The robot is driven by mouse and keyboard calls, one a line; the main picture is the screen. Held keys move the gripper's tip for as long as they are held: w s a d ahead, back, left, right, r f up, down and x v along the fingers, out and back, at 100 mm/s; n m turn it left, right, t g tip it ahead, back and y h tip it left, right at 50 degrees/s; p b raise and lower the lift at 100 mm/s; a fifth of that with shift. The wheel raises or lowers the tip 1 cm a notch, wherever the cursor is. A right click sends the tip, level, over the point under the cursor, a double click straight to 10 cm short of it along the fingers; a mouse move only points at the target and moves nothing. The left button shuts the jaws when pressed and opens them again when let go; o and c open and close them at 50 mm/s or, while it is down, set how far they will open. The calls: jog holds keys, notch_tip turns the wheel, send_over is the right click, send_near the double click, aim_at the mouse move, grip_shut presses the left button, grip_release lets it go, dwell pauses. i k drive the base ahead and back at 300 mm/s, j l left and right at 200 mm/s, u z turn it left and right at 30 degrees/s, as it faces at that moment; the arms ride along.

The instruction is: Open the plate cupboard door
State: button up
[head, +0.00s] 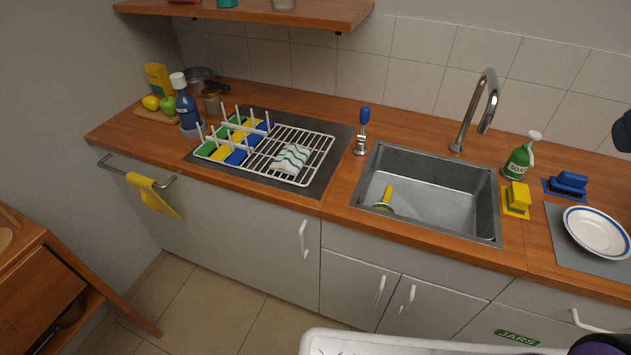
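Several grey-white cupboard fronts run under the wooden counter, and all that I see are shut. A wide door (250,235) at the left has an upright white handle (304,240) near its right edge. Two narrower doors, a left one (345,285) and a right one (435,310), stand under the sink with handles near their meeting edges. No plate label shows, so I cannot tell which is the plate cupboard door. A front at the lower right bears a green JARS label (517,338).
A white-edged surface (400,343) and a dark purple round thing fill the bottom right. A wooden cabinet (45,275) stands at the left. A yellow cloth (153,195) hangs on a rail. Tiled floor (205,310) before the wide door is clear.

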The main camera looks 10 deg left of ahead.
aim_at(273, 250)
jog(key=u, duration=1.2)
